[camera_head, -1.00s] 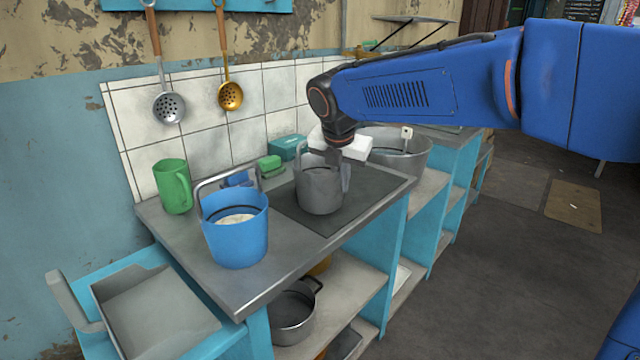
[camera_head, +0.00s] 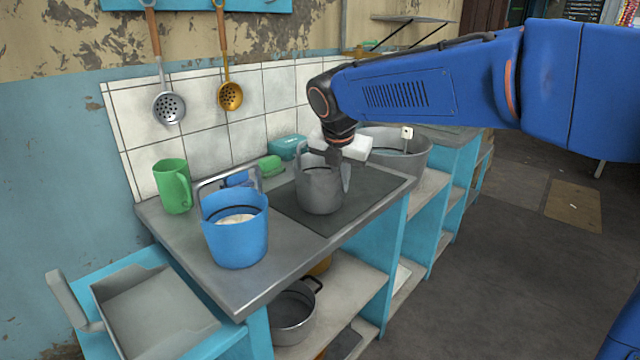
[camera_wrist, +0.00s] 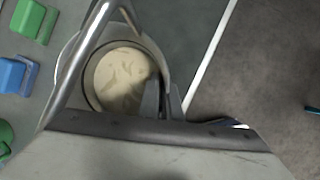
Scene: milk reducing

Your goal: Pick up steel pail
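The steel pail (camera_head: 319,192) is grey and stands upright on the dark panel of the counter. In the wrist view the pail (camera_wrist: 74,73) is seen from above, with pale contents inside and its bar handle raised across the left side. My gripper (camera_head: 338,170) points down at the pail's right rim. In the wrist view one dark finger of my gripper (camera_wrist: 162,100) lies inside the rim and the other seems to be just outside it. Whether they press on the wall is hidden.
A blue pail (camera_head: 237,243) stands front left on the counter, with a green mug (camera_head: 173,187) behind it. Green (camera_head: 270,166) and teal (camera_head: 287,147) boxes sit behind the steel pail. A large grey pot (camera_head: 405,158) is to the right. Open floor lies to the right.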

